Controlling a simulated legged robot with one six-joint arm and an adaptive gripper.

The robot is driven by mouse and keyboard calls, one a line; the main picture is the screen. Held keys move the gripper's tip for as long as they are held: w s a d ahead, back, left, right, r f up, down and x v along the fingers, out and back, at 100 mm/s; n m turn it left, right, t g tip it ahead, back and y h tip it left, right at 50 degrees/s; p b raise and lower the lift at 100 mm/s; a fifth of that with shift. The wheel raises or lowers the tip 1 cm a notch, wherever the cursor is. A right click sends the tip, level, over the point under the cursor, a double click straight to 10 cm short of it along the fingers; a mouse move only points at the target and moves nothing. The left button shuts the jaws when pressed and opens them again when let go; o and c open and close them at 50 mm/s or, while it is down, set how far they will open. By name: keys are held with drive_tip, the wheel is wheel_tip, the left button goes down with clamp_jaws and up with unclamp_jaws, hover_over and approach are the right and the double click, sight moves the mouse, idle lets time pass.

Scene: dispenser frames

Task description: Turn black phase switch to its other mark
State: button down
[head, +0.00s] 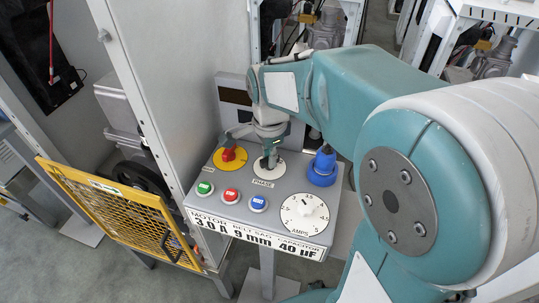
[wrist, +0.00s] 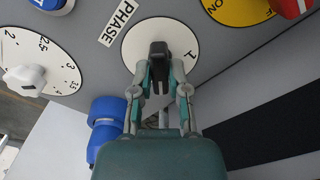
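The black phase switch (wrist: 158,50) sits on a round white dial (wrist: 130,45) beside the PHASE label (wrist: 117,22). A mark like a "1" shows at the dial's right in the wrist view; any other mark is hidden. My gripper (wrist: 160,68) reaches over the dial with a finger on each side of the black knob. The fingers stand apart and small gaps seem to show beside the knob; firm contact cannot be made out. In the head view, my gripper (head: 270,153) covers most of the switch above the white dial (head: 262,180).
The panel (head: 260,222) also holds a red knob on a yellow disc (head: 230,158), a blue knob (head: 323,168), a white AMPS dial (head: 304,214), and green (head: 205,188), red (head: 231,196) and blue (head: 258,204) buttons. A yellow mesh guard (head: 120,214) stands at left.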

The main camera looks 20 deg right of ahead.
drive_tip(key=shift+n, duration=0.4)
drive_tip(key=n, duration=0.8)
drive_tip(key=shift+n, duration=0.3)
drive_tip(key=n, duration=0.4)
drive_tip(key=shift+w+n, duration=0.1)
drive_tip(key=shift+n, duration=2.1)
drive_tip(key=c, duration=0.6)
unclamp_jaws()
drive_tip(key=shift+r, duration=0.1)
